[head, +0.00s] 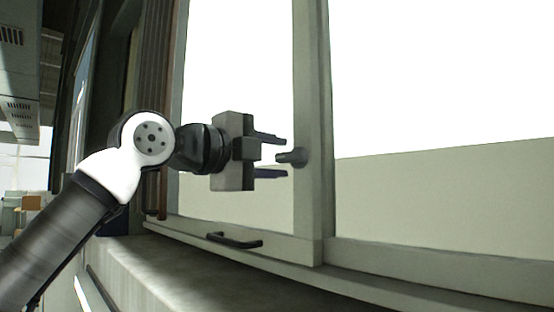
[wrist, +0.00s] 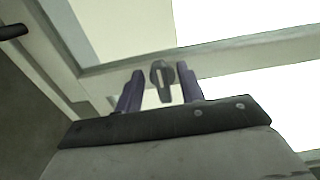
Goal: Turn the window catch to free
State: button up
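The window catch (head: 292,157) is a small grey lever on the upright frame bar between the two panes. In the head view it sticks out from the bar toward my gripper (head: 270,155). My gripper is open, with its two dark fingers apart, one above and one below the level of the catch. In the wrist view the catch (wrist: 162,78) shows between the spread fingers of my gripper (wrist: 160,88), with a gap on both sides. The fingers do not appear to touch it.
A dark bar handle (head: 234,241) is on the lower rail of the left sash, below my gripper. A sill (head: 170,270) runs under the window. The pale window frame (head: 318,120) stands close to my fingertips.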

jog(key=b+v, duration=0.2)
jog(key=v, duration=1.1)
jog(key=shift+d, duration=0.1)
